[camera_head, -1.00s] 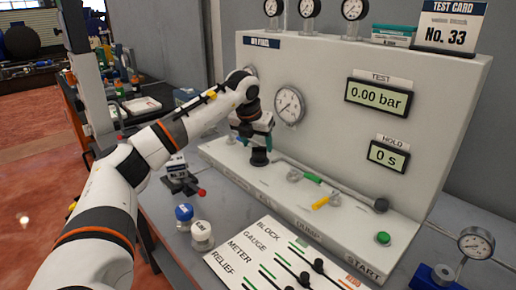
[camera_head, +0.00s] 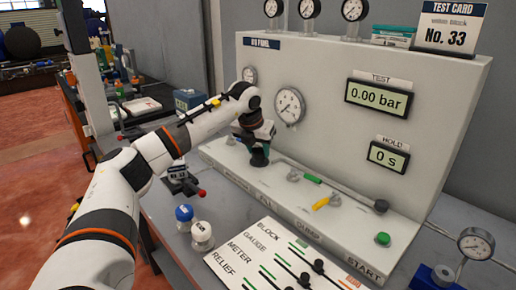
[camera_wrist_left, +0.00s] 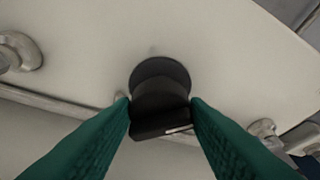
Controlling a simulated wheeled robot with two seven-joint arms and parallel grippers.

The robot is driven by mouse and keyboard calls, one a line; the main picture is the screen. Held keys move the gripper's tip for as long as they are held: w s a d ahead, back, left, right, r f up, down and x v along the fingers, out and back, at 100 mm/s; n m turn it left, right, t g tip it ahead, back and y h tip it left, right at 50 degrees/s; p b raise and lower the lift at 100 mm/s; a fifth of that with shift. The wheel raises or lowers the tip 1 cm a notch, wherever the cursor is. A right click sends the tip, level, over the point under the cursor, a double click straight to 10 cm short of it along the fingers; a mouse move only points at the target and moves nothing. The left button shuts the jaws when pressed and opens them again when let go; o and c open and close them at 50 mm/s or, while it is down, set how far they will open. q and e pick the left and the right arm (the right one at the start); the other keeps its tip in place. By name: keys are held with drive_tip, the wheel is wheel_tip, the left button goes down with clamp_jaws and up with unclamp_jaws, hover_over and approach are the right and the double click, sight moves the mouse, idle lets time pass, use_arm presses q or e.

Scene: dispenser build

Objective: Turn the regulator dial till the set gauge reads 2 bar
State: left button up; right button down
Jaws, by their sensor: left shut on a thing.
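The black regulator dial (camera_head: 260,158) stands on the sloped ledge at the foot of the white panel. In the left wrist view, the dial (camera_wrist_left: 160,76) sits between the green fingertips of my left gripper (camera_wrist_left: 161,112), which touch its sides. In the head view, my left gripper (camera_head: 257,143) points down onto the dial and hides its upper part. My right gripper is not in view.
A bent pipe with green (camera_head: 312,180) and yellow (camera_head: 321,204) handles runs right of the dial. A green button (camera_head: 383,239) is farther right. The test display (camera_head: 376,97) reads 0.00 bar. Blue-capped (camera_head: 184,213) and white-capped (camera_head: 202,232) jars stand in front.

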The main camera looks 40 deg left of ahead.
use_arm(q)
drive_tip(key=m+p, duration=0.1)
drive_tip(key=m, duration=0.1)
drive_tip(key=m+h+p, duration=0.1)
drive_tip(key=m+p, duration=0.1)
drive_tip(key=shift+a+r+h, duration=0.2)
drive_tip(key=shift+h, duration=0.1)
drive_tip(key=m+h+p, duration=0.1)
drive_tip(key=m+p, duration=0.2)
drive_tip(key=shift+a+m+h, duration=0.1)
drive_tip(key=shift+m+h, duration=0.2)
drive_tip(key=m+p, duration=0.1)
drive_tip(key=m, duration=0.1)
drive_tip(key=shift+a+m+g+h+p, duration=0.1)
drive_tip(key=shift+m+g+h+p, duration=0.2)
drive_tip(key=shift+h+p, duration=0.1)
drive_tip(key=shift+w+a+f+m+g+h+p, duration=0.1)
drive_tip(key=shift+m+g+h+p, duration=0.15)
drive_tip(key=shift+m, duration=0.45)
drive_tip(key=shift+w+f+m+g+h+p, duration=0.15)
drive_tip(key=shift+m+p, duration=0.1)
drive_tip(key=shift+m, duration=0.45)
drive_tip(key=shift+s+r, duration=0.1)
drive_tip(key=o, duration=1)
drive_tip(key=shift+c, duration=0.2)
